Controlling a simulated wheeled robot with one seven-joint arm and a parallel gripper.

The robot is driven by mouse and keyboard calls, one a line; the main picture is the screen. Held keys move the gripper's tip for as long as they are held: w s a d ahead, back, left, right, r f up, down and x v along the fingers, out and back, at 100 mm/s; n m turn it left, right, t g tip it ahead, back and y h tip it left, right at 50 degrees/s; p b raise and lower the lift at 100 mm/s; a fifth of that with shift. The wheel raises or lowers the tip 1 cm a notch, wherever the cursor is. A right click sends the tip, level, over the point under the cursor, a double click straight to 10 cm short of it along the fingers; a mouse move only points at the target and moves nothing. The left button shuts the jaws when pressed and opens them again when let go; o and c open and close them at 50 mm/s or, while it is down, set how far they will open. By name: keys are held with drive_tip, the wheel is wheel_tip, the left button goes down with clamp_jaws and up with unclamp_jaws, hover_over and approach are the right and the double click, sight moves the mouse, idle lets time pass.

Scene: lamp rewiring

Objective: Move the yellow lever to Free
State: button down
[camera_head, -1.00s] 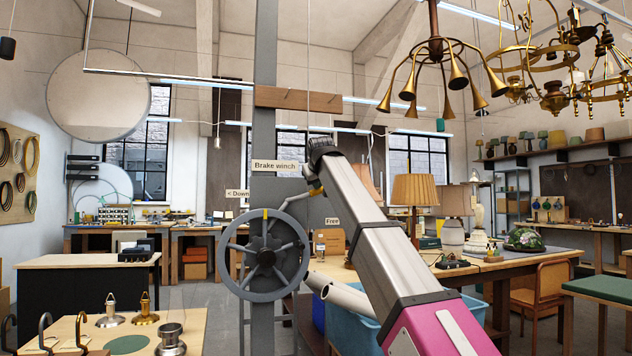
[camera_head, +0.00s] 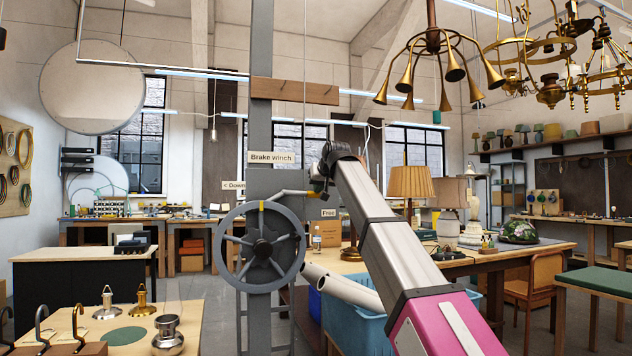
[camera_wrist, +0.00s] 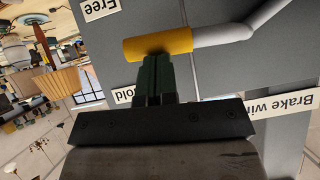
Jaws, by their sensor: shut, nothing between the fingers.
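The yellow lever handle (camera_wrist: 158,44) sits on the end of a bent grey rod, which also shows in the head view (camera_head: 292,193). In the wrist view, which is turned nearly upside down, the handle lies between the Free label (camera_wrist: 100,8) and the partly hidden Hold label (camera_wrist: 125,95). The Free label in the head view (camera_head: 329,212) is a little below the lever's end. My gripper (camera_wrist: 155,62) is shut and empty. Its green fingertips are at the handle's upper side, seemingly touching it. In the head view my wrist hides much of the fingers.
The grey post (camera_head: 260,130) carries the Brake winch label (camera_head: 270,157) and a spoked handwheel (camera_head: 262,247) left of the lever. A blue bin (camera_head: 350,305) with pale tubes stands below right. A brass chandelier (camera_head: 432,45) hangs at upper right.

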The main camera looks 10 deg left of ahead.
drive_tip(key=shift+d+f+m+y, duration=0.1)
drive_tip(key=shift+f+m+y, duration=0.5)
drive_tip(key=shift+f, duration=0.9)
drive_tip(key=shift+g, duration=0.3)
wheel_tip(320, 180, up, 5)
hover_over(317, 196)
drive_tip(key=d, duration=0.2)
drive_tip(key=v, duration=1)
drive_tip(key=shift+s+d, duration=0.25)
drive_tip(key=shift+d, duration=0.15)
